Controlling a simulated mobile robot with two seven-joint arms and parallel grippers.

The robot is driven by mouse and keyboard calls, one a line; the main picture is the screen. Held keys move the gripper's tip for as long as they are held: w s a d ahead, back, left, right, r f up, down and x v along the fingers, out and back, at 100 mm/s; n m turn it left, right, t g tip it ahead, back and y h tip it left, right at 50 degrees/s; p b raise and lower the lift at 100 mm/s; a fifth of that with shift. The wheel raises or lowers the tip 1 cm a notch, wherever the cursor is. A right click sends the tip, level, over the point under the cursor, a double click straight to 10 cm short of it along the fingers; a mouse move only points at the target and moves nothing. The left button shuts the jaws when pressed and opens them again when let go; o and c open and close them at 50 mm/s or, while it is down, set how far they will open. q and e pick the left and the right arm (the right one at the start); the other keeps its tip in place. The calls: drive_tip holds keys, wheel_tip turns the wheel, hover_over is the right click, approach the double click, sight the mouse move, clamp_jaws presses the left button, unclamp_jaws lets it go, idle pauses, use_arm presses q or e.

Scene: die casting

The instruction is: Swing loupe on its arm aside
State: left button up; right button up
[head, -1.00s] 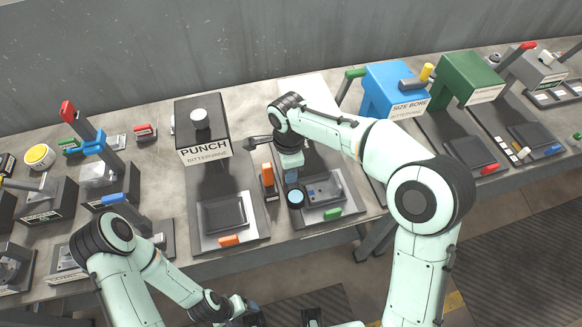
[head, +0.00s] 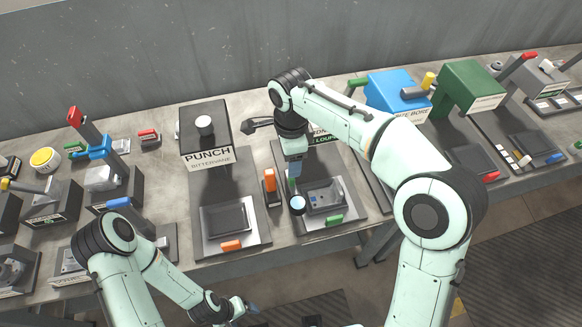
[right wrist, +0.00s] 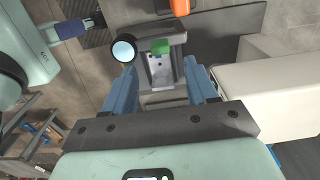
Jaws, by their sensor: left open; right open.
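The loupe (head: 298,204) is a round, pale blue lens in a dark rim, at the front left of its station. It also shows in the right wrist view (right wrist: 122,50), left of the grey fixture. The loupe's arm is largely hidden by my right gripper. My right gripper (right wrist: 163,88) is open, with its blue fingers spread and nothing between them; the loupe lies beyond its left finger. In the head view it points down above the station. My left gripper (head: 250,307) is low at the front, off the bench, open.
The grey fixture (head: 326,197) sits right of the loupe, with a green block (head: 334,220) at its front. An orange upright block (head: 270,180) stands to the left. The PUNCH station (head: 204,135) is further left, the blue SIZE BORE station (head: 398,92) to the right.

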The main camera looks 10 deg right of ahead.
wheel_tip(320, 180, up, 5)
drive_tip(key=shift+r+p, duration=0.15)
drive_tip(key=shift+p, duration=0.25)
idle(0.3)
